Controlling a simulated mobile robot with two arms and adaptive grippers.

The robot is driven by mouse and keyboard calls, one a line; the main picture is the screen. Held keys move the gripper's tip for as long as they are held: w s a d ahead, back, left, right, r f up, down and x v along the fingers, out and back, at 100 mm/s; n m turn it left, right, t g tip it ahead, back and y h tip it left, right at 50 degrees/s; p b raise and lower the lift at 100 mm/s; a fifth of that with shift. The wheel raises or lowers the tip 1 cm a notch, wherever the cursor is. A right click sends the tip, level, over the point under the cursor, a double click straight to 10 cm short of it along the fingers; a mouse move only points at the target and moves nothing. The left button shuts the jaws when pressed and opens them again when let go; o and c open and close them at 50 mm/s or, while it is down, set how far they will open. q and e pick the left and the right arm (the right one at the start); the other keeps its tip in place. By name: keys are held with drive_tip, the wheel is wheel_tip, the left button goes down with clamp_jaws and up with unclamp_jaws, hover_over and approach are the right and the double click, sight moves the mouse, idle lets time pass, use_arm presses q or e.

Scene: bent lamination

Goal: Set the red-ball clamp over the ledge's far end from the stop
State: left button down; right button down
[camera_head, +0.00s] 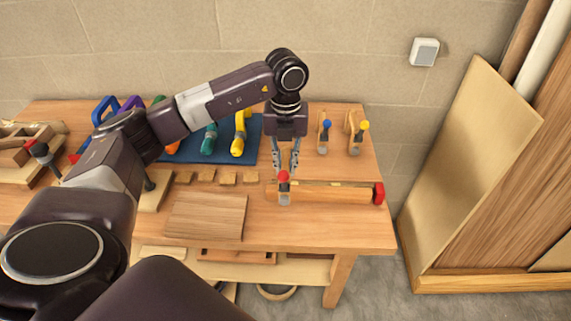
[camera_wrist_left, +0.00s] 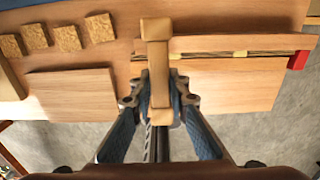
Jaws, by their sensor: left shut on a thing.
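The red-ball clamp (camera_head: 284,188) is held by my left gripper (camera_head: 285,168), which points down and is shut on it. In the left wrist view the clamp's pale wooden frame (camera_wrist_left: 158,65) stands between the fingers (camera_wrist_left: 160,105) and crosses the left end of the ledge. The wooden ledge (camera_head: 335,194) runs along the bench's front right; it also shows in the left wrist view (camera_wrist_left: 235,85). The red stop (camera_head: 379,193) is at its right end, away from the clamp (camera_wrist_left: 298,60). I cannot tell whether the clamp touches the ledge. My right gripper is not in view.
A blue-ball clamp (camera_head: 324,138) and a yellow-ball clamp (camera_head: 357,138) stand behind the ledge. A thin wooden board (camera_head: 207,216) and several small cork blocks (camera_head: 228,178) lie to the left. A blue mat (camera_head: 250,150) with tools lies behind. Panels (camera_head: 460,165) lean at the right.

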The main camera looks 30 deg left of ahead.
use_arm(q)
drive_tip(key=shift+f, duration=0.15)
drive_tip(key=shift+f+b, duration=1.2)
drive_tip(key=shift+f, duration=0.5)
drive_tip(key=shift+f, duration=0.2)
drive_tip(key=c, duration=1.8)
unclamp_jaws()
drive_tip(key=shift+r, duration=0.2)
wheel_tip(320, 180, up, 12)
drive_tip(key=shift+f, duration=0.2)
drive_tip(key=shift+r, duration=0.1)
drive_tip(key=shift+r+p, duration=2.6)
drive_tip(key=shift+r, duration=0.3)
